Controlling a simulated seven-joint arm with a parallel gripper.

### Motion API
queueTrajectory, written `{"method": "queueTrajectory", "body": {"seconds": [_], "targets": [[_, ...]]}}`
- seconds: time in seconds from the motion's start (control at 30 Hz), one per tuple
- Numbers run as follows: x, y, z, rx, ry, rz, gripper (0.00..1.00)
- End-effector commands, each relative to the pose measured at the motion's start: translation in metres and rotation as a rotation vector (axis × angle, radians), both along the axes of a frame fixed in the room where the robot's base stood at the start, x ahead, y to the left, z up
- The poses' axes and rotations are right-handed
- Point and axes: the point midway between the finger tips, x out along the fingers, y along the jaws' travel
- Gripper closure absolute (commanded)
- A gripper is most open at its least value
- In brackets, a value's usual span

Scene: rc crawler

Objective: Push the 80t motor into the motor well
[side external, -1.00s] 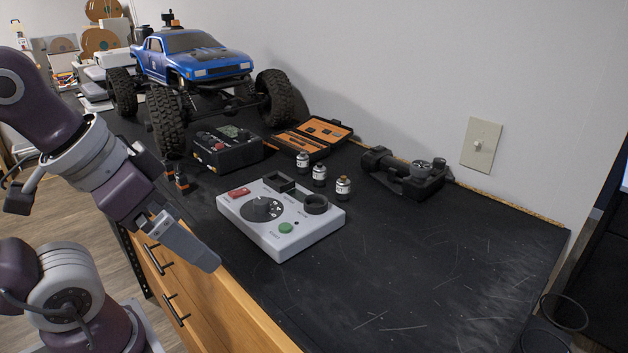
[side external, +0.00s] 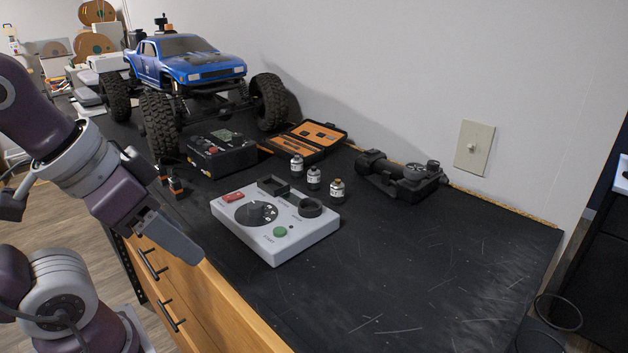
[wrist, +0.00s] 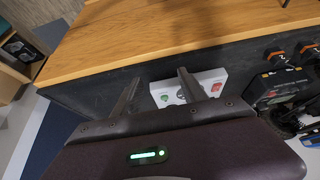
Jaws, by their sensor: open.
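Three small silver-and-dark motors stand upright in a row on the black bench mat: one at the back (side external: 297,165), one in the middle (side external: 314,178) and one at the front (side external: 337,190). I cannot read which is the 80t. The light grey control box (side external: 290,250) has a dial, a red switch, a green button, a square dark frame (side external: 273,186) and a round dark ring (side external: 310,207), which looks like the motor well and appears empty. My gripper (side external: 200,258) is open and empty, left of the box by the bench's front edge. In the wrist view, the box (wrist: 205,80) shows beyond my fingers (wrist: 157,91).
A blue crawler truck (side external: 190,65) stands at the back left. A black device (side external: 220,155), an open orange-lined case (side external: 310,138) and a black motor-like assembly (side external: 402,178) lie around the motors. The mat's right side (side external: 430,265) is clear.

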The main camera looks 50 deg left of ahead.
Motion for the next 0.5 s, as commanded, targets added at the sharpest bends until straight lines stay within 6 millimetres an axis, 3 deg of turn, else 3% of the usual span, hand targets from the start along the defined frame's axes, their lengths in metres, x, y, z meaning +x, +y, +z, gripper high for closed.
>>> {"method": "queueTrajectory", "body": {"seconds": [0.07, 0.17, 0.33, 0.4, 0.5], "targets": [[0.004, 0.0, 0.003, -0.012, 0.004, 0.021, 0.5], [0.033, 0.003, 0.027, -0.108, 0.05, 0.197, 0.5], [0.148, 0.025, 0.07, -0.395, 0.199, 0.857, 0.5], [0.198, 0.041, 0.071, -0.491, 0.254, 1.152, 0.5], [0.258, 0.064, 0.055, -0.582, 0.312, 1.538, 0.5]]}}
